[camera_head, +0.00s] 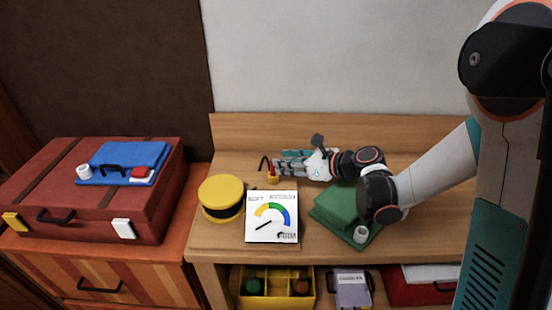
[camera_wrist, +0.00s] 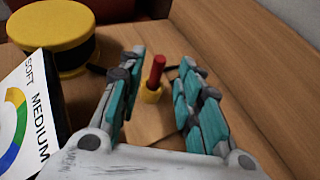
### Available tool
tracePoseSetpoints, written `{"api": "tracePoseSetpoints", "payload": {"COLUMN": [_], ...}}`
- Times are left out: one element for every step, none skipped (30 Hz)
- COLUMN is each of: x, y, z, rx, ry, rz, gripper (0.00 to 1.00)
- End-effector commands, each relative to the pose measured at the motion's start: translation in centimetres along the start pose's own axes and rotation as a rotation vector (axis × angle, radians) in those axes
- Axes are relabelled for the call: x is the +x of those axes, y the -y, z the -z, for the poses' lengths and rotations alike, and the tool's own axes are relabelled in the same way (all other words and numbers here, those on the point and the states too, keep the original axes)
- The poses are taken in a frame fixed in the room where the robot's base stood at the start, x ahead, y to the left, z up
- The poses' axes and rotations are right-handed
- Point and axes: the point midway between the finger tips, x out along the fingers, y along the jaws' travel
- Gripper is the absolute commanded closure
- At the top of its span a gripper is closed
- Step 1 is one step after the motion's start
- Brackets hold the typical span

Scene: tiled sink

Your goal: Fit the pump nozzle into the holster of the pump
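A red nozzle-like rod (camera_wrist: 157,70) stands upright in a short yellow socket (camera_wrist: 151,95), which I take for the holster. I cannot tell how deep the rod sits. Both also show in the head view, the red rod (camera_head: 270,164) above the yellow socket (camera_head: 273,179), with a thin dark hose (camera_head: 263,161) curving beside them. My gripper (camera_wrist: 163,60) is open, with one teal-padded finger on each side of the rod and visible gaps. In the head view my gripper (camera_head: 280,163) reaches left, low over the table. The yellow pump (camera_head: 221,196) with a black band stands to the left.
A white gauge board (camera_head: 272,217) stands at the table's front, close to the pump. A green folded item (camera_head: 335,203) lies under my forearm. A red suitcase (camera_head: 90,205) rests on the cabinet at left. The wooden back board (camera_head: 240,130) rises behind my gripper.

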Motion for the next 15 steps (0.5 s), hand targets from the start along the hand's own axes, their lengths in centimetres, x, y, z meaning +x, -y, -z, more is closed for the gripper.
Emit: {"api": "tracePoseSetpoints", "payload": {"x": [-1.3,-1.9,-2.7,-3.2,-3.7,-4.3,-4.7,-5.1,-5.5,-5.8,-6.0,-6.2,-6.3,-6.4,-6.5], "y": [0.1,0.1,0.1,0.1,0.1,0.1,0.1,0.1,0.1,0.0,0.0,0.0,0.0,0.0,0.0], "z": [-0.3,-0.3,-0.2,-0.2,-0.2,-0.2,-0.1,-0.1,-0.1,-0.1,-0.1,-0.1,0.0,0.0,0.0], "rx": [0.002,0.002,0.002,0.002,0.001,0.001,0.001,0.001,0.001,0.001,0.001,0.001,0.001,0.001,0.0], "ry": [0.0,0.0,0.0,0.0,0.0,-0.001,-0.001,-0.001,0.0,0.0,0.0,0.0,0.0,0.0,0.0], "rz": [0.004,0.004,0.003,0.004,0.004,0.003,0.003,0.003,0.002,0.002,0.001,0.001,0.001,0.001,0.001], "gripper": [0.68,0.68,0.68,0.68,0.68,0.68,0.68,0.68,0.68,0.68,0.68,0.68,0.68,0.68,0.68]}}
